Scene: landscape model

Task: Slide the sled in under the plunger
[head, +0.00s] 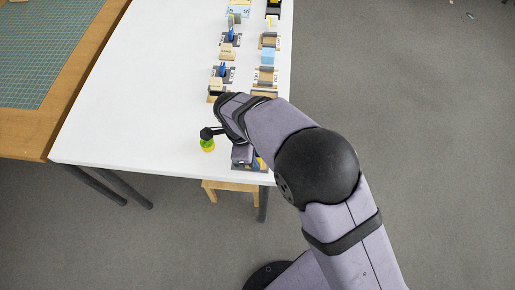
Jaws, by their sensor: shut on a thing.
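My gripper (208,133) is small and dark in the head view, over the near part of the white table. It is shut on a small yellow-green piece (207,145), which shows just below it. I cannot tell whether this piece is the sled or whether it touches the table. I cannot make out the plunger for certain. A dark-based fixture (250,167) stands at the table's near right corner, partly hidden by my arm.
The white table (130,115) is bare on its left side. Two rows of small fixtures, among them one with a blue part (231,34) and a light blue block (267,56), run along its right side. A green cutting mat (45,45) lies on a wooden table at left.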

